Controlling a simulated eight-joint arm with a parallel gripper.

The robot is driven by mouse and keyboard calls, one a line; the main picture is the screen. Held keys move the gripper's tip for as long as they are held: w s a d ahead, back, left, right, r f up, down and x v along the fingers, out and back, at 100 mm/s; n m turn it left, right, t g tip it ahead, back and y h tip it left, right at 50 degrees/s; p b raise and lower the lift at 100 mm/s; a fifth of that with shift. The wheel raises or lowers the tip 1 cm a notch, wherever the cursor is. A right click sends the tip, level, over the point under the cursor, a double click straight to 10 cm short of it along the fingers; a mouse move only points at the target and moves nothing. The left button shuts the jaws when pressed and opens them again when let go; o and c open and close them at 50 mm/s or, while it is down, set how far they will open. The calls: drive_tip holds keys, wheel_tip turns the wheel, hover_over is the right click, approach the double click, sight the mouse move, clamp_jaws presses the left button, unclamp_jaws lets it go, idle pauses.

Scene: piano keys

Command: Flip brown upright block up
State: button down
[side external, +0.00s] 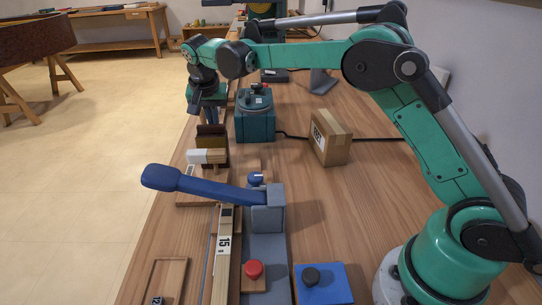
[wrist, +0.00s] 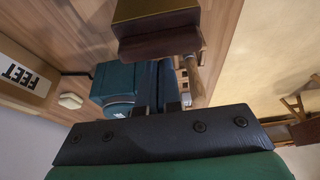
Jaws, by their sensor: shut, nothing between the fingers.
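The brown upright block (side external: 212,143) is dark brown and stands on the wooden bench. In the wrist view the brown block (wrist: 158,36) shows a dark side face and a lighter golden face, at the top of the picture. My gripper (side external: 211,118) points down just behind and above the block in the side view. Its fingers (wrist: 158,70) are together and empty, close to the block. I cannot tell whether they touch it.
A white-and-wood piece (side external: 207,157) lies in front of the block. A long blue lever (side external: 200,185) on a grey stand crosses nearer the camera. A teal machine (side external: 255,118) and a cardboard box (side external: 330,137) stand to the right. The bench's left edge is close.

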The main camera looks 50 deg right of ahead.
idle(0.3)
drive_tip(key=shift+s+a, duration=1.55)
wheel_tip(320, 180, up, 10)
drive_tip(key=f, duration=0.1)
hover_over(212, 137)
drive_tip(key=shift+r, duration=0.25)
